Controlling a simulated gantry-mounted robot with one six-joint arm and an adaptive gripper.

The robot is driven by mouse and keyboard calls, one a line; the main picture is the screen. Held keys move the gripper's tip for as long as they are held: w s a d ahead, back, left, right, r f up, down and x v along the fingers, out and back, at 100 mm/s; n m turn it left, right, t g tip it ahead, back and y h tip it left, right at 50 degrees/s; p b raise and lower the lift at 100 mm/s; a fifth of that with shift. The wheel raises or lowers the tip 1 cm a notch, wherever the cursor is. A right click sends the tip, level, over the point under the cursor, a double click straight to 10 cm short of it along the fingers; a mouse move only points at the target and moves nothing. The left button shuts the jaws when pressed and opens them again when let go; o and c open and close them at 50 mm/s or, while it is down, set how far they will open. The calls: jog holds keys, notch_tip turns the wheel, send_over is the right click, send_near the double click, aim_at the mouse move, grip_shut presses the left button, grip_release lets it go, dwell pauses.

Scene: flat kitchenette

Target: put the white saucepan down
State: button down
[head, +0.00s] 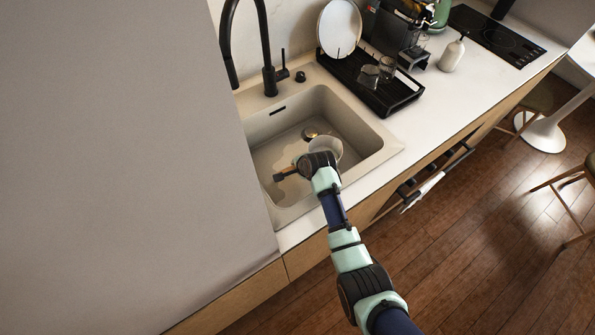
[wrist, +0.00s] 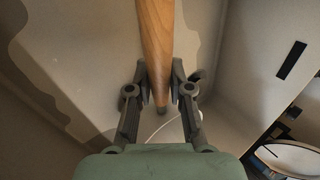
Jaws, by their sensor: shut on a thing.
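The white saucepan (head: 332,148) is inside the sink basin, partly hidden behind my wrist. Its wooden handle (head: 290,172) sticks out to the left of my wrist in the head view. My gripper (wrist: 160,78) is shut on that wooden handle, with one finger on each side of it in the wrist view. A thin pale curve of the saucepan's rim (wrist: 162,128) shows below the handle there. I cannot tell whether the saucepan's base touches the sink floor.
The beige sink (head: 362,127) has raised walls around the saucepan. A black tap (head: 267,55) rises behind it. A black dish rack (head: 398,98) with a plate and glasses stands to the right. Clear white counter (head: 440,105) extends right.

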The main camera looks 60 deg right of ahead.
notch_tip(320, 180, down, 3)
jog(key=shift+f+b, duration=0.1)
jog(key=shift+b, duration=0.3)
jog(key=c, duration=1.1)
grip_release()
jog(key=shift+o, duration=0.2)
jog(key=p+v, duration=0.4)
jog(key=v, duration=0.8)
